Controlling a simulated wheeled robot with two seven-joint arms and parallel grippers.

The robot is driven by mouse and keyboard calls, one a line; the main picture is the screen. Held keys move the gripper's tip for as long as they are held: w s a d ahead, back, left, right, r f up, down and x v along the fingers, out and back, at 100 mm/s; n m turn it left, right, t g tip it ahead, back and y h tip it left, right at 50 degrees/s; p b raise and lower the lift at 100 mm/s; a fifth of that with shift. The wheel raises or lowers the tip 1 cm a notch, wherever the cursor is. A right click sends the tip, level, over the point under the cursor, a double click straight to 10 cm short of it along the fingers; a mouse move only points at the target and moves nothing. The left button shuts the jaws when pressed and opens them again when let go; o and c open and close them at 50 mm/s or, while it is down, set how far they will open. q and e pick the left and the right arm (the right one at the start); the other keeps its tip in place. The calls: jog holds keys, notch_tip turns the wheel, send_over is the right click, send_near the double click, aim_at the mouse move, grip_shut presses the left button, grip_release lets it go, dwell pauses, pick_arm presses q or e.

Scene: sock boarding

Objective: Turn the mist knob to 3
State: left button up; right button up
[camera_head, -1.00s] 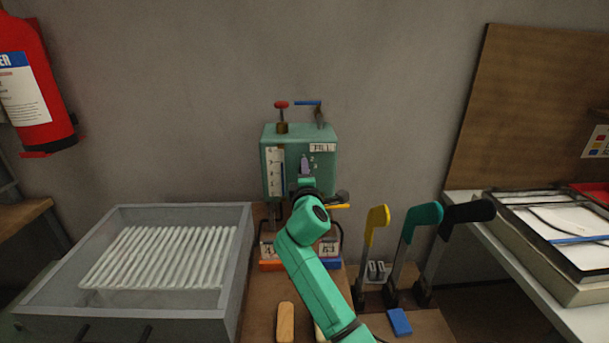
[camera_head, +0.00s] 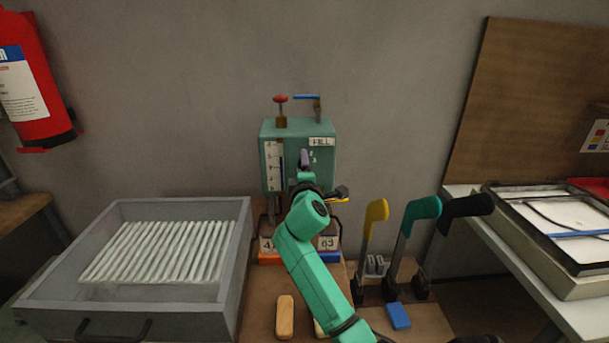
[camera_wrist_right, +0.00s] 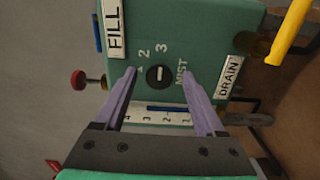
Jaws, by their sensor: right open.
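The mist knob (camera_wrist_right: 158,76) is a small dark round dial with a pale mark across it, on the face of a green box (camera_head: 270,150). In the wrist view, the numbers 2 and 3 and the word MIST are printed around it. My right gripper (camera_wrist_right: 157,71) is open, its two purple fingers on either side of the knob with gaps; I cannot tell how close the tips are to the panel. In the head view my right gripper (camera_head: 304,160) is in front of the box and hides the knob. My left gripper is not in view.
A level scale (camera_wrist_right: 160,115) and a DRAIN label (camera_wrist_right: 229,76) are close to the fingers. A red-topped valve (camera_head: 280,99) and a blue handle (camera_head: 307,96) stand on the box. Yellow, teal and black levers stand to the right, a grey tray (camera_head: 240,230) to the left.

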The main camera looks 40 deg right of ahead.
jog(key=b+v, duration=0.1)
jog(key=v, duration=1.3)
jog(key=shift+s+a+b, duration=0.15)
jog(key=shift+b, duration=0.25)
